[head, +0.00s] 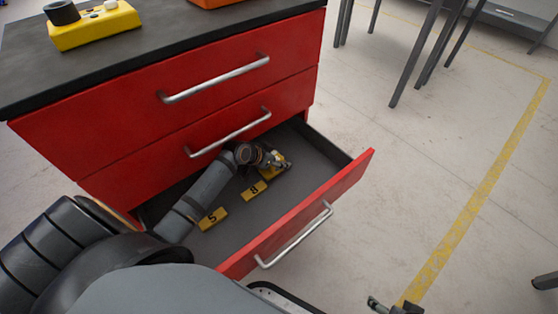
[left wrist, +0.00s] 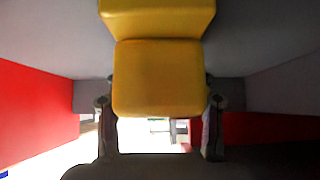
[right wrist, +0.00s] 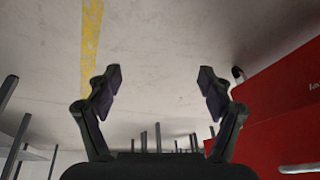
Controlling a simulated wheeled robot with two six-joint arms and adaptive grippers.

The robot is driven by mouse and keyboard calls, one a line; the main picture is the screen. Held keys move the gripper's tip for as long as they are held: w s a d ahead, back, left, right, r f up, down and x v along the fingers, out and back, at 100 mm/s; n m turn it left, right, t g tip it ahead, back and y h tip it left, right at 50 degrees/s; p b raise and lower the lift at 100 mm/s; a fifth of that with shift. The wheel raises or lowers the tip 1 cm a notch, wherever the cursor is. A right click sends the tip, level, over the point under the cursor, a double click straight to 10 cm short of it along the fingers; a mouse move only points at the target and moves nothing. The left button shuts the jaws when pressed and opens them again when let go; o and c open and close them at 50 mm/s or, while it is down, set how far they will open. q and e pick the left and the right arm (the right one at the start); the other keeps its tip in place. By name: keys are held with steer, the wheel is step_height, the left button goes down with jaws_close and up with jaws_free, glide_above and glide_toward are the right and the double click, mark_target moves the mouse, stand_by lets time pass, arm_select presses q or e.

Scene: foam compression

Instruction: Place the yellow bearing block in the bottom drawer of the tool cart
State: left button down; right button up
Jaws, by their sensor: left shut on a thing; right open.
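The red tool cart (head: 55,145) stands at the left with its bottom drawer (head: 325,160) pulled open. My left arm reaches into this drawer. My left gripper (head: 277,164) is low inside it and shut on the yellow bearing block (head: 272,172). In the left wrist view the yellow block (left wrist: 160,75) fills the middle between the two fingers. Whether the block touches the drawer floor I cannot tell. My right gripper (right wrist: 160,90) is open and empty over the pale floor; a bit of it (head: 395,307) shows at the bottom edge of the head view.
Yellow labels marked 5 (head: 213,218) and 8 (head: 254,190) lie in the drawer. A yellow device (head: 95,27) and an orange thing (head: 215,2) are on the cart top. The drawer's red front (head: 310,215) stands out over the floor.

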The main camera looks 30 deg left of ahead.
arm_select(q)
steer(key=shift+c, duration=2.4)
jaws_free()
steer(key=shift+f, duration=0.1)
steer(key=shift+r, duration=0.25)
steer(key=shift+s+a+r+p, duration=0.2)
steer(key=shift+s+r+p, duration=0.2)
steer(key=shift+r+p, duration=0.25)
steer(key=s+a+p, duration=0.1)
steer(key=s, duration=0.2)
steer(key=s+a+p, duration=0.1)
steer(key=s+a, duration=0.1)
steer(key=s, duration=0.2)
steer(key=s+a+p, duration=0.1)
steer(key=s, duration=0.3)
steer(key=shift+a+f, duration=0.2)
steer(key=shift+f, duration=0.15)
arm_select(e)
steer(key=r+g, duration=0.1)
steer(key=s+d+r, duration=0.1)
steer(key=r, duration=0.1)
steer(key=d+r+g+h, duration=0.1)
steer(key=r, duration=0.1)
steer(key=shift+s+r+g, duration=0.2)
steer(key=shift+g, duration=0.1)
